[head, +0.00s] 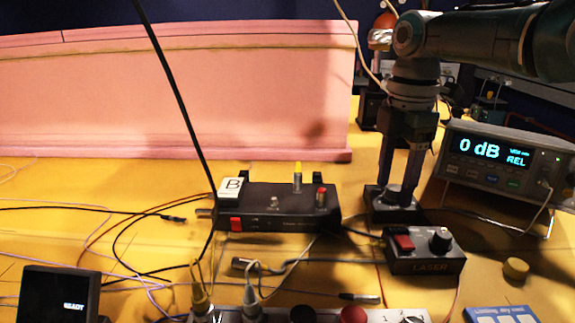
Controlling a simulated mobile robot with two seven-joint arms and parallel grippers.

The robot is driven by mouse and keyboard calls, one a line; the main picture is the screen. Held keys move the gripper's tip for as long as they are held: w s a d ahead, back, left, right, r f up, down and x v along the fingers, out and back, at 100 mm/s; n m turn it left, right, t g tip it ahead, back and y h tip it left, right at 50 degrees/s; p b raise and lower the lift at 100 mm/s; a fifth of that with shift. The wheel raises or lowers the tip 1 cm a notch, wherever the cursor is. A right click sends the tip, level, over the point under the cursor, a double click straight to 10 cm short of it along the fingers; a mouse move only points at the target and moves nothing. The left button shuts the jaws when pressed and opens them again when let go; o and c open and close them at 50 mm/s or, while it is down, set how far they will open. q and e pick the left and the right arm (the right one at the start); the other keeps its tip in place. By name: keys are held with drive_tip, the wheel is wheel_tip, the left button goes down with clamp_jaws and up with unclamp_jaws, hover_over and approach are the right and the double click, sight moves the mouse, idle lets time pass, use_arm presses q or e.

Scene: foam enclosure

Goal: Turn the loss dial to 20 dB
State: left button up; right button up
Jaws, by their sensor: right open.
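My right gripper (397,192) comes down from the upper right, open, its two fingers pointing down. Its fingertips are at a small dark block (393,213) on the yellow table, one on each side of the block's upper part. Whether they touch it is unclear, and the fingers partly hide its top. I cannot read any loss dial marking there. The meter (500,165) at right shows "0 dB" and "REL" in blue on its screen. My left gripper is not in view.
A black box (262,208) with a "B" card stands left of the block. A LASER box (425,262) with red switch and black knob sits in front. Cables cross the table. A pink foam wall (180,90) stands behind. A yellow cap (515,269) lies front right.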

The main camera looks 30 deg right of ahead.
clamp_jaws()
idle(0.4)
drive_tip(key=shift+r, duration=0.1)
